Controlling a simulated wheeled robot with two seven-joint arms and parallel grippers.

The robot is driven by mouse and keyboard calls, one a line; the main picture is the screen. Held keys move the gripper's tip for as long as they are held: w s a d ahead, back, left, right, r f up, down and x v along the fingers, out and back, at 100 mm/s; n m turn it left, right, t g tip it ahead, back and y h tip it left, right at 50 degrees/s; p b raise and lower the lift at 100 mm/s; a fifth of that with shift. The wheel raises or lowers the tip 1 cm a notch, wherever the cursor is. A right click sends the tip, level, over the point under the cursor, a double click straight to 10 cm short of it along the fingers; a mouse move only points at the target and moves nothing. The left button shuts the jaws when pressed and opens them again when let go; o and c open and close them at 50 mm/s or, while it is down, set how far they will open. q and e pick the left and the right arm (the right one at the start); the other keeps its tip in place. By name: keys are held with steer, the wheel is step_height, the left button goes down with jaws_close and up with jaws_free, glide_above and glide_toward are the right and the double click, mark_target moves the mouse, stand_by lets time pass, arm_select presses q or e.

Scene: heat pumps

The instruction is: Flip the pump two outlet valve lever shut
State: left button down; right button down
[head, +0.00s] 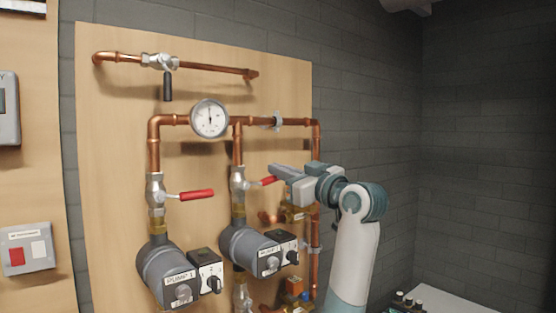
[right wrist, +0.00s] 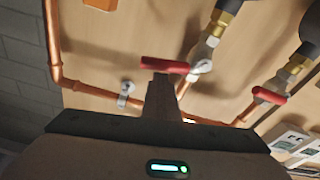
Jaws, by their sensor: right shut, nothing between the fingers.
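The pump two outlet valve (head: 238,182) sits on the vertical copper pipe above pump two (head: 250,248). Its red lever (head: 267,181) sticks out sideways to the right, tilted slightly up, across the pipe. My right gripper (head: 278,172) is shut and empty, with its tips at the lever's outer end. In the right wrist view the red lever (right wrist: 165,65) lies across the tips of the shut fingers (right wrist: 162,85). I cannot tell if they touch. The fingers hide part of the pipework there. My left gripper is not in view.
The pump one valve's red lever (head: 196,195) also points right, above pump one (head: 168,270). A round gauge (head: 210,118) and a black-handled valve (head: 160,62) are higher on the wooden board. Copper pipes run behind my right gripper. Open space lies right of the board.

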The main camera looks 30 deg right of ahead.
steer(key=shift+f, duration=0.25)
arm_select(q)
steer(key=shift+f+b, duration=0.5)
steer(key=shift+b, duration=0.05)
arm_select(e)
steer(key=shift+d+f+m, duration=0.25)
steer(key=shift+f+m, duration=0.55)
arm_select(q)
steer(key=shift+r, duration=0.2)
arm_select(e)
steer(key=shift+r, duration=0.2)
